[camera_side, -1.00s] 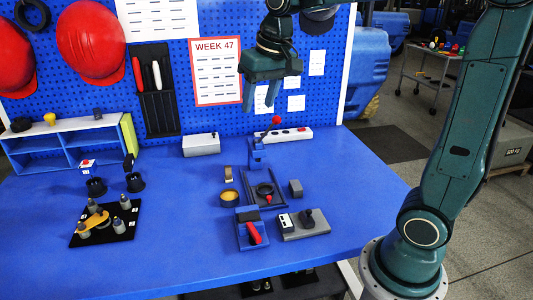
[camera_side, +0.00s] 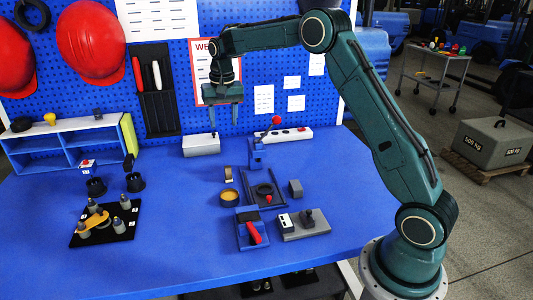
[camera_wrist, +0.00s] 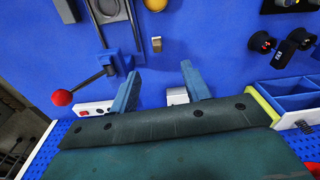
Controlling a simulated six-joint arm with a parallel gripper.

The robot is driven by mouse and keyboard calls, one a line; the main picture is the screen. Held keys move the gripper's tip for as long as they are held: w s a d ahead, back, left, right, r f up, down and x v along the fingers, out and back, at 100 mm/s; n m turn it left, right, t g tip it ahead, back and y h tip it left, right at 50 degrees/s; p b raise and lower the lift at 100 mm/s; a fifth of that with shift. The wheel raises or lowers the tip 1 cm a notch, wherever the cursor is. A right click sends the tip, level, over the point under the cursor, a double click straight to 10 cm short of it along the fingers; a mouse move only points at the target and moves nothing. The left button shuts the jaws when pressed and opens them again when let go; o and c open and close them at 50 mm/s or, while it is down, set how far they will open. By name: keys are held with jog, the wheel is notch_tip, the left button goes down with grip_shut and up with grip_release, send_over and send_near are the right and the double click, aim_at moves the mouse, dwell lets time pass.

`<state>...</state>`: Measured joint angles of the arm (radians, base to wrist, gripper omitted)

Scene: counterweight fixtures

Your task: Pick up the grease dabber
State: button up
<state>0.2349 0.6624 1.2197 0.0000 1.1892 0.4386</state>
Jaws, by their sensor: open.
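My gripper (camera_side: 197,126) is open and empty, high over the back of the blue bench near the pegboard. Its two fingers also show apart in the wrist view (camera_wrist: 161,70). No item is plainly recognisable as the grease dabber. A small tan upright piece (camera_side: 228,174) stands just behind a round yellow tin (camera_side: 229,196); both show ahead of the fingers in the wrist view, the piece (camera_wrist: 156,44) and the tin (camera_wrist: 155,4). My gripper touches none of these.
A grey box (camera_side: 201,145) and a white strip (camera_side: 290,135) stand at the back, near a red-ball lever (camera_side: 276,120). Black cups (camera_side: 96,187) and a black peg plate (camera_side: 78,240) are left. A grey plate (camera_side: 318,229) is at front right.

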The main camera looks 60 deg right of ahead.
jog(key=m, duration=0.1)
send_near(228, 167)
jog(key=shift+g, duration=0.4)
jog(key=shift+w+d+f, duration=0.1)
jog(key=shift+w+f, duration=0.1)
jog(key=shift+f, duration=0.75)
jog(key=shift+w+a+f, duration=0.1)
jog(key=shift+w+f, duration=0.15)
jog(key=shift+f, duration=0.65)
jog(key=shift+w+d+f, duration=0.1)
jog(key=shift+w+f, duration=0.1)
jog(key=shift+f, duration=0.75)
jog(key=shift+s+f, duration=0.2)
jog(key=shift+f, duration=2.4)
grip_shut()
jog(key=shift+r, duration=0.1)
